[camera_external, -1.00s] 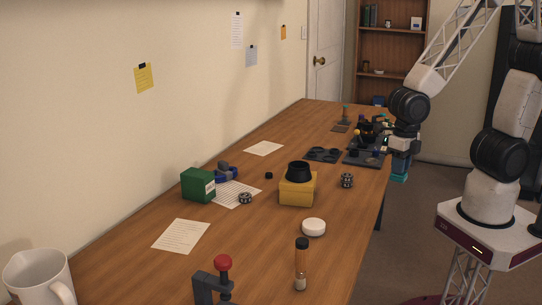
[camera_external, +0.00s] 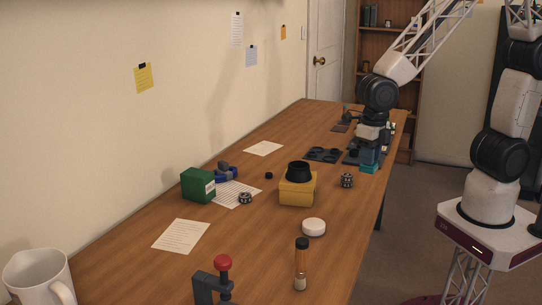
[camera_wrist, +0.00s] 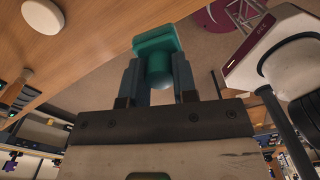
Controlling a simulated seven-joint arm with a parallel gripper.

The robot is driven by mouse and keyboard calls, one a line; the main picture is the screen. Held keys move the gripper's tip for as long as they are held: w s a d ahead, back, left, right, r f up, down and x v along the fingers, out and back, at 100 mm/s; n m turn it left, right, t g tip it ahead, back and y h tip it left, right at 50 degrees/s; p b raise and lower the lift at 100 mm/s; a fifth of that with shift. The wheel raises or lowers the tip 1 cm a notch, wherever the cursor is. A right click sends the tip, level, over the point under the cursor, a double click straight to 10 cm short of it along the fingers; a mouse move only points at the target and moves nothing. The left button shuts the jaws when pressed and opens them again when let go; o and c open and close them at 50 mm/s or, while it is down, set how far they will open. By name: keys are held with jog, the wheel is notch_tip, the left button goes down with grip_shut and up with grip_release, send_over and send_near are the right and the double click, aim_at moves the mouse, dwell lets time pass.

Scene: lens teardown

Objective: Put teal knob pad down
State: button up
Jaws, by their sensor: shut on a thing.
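The teal knob pad (camera_wrist: 158,52) is between my gripper's fingers (camera_wrist: 158,85) in the wrist view. It has a flat, wide teal block at the outer end and a rounded knob between the fingers. In the external view the teal pad (camera_external: 369,168) hangs at the lower end of my gripper (camera_external: 370,156), near the right edge of the wooden table (camera_external: 210,255). My gripper is shut on it. I cannot tell whether the pad touches the table.
Dark trays (camera_external: 323,154) lie left of my gripper, partly hidden behind it. A dark ringed part (camera_external: 346,180) stands nearby, and a yellow block (camera_external: 297,190) carries a black ring (camera_external: 298,171). A white disc (camera_external: 313,227) lies nearer. Bare wood lies between these things.

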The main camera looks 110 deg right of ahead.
jog(key=w+d+f+n, duration=0.1)
jog(key=w+d, duration=0.3)
jog(key=w, duration=1.1)
jog(key=w+d+f+n, duration=0.1)
jog(key=w+d, duration=0.2)
jog(key=w, duration=1.3)
jog(key=shift+d+f, duration=0.15)
jog(key=shift+f, duration=2.15)
jog(key=shift+w, duration=0.1)
jog(key=w+d, duration=0.1)
jog(key=w, duration=0.4)
jog(key=w+d+f, duration=0.1)
jog(key=w, duration=0.4)
jog(key=w+d, duration=0.1)
jog(key=w, duration=0.4)
jog(key=shift+w+f, duration=0.25)
jog(key=shift+w, duration=0.05)
jog(key=shift+f, duration=1.75)
jog(key=shift+f, duration=0.1)
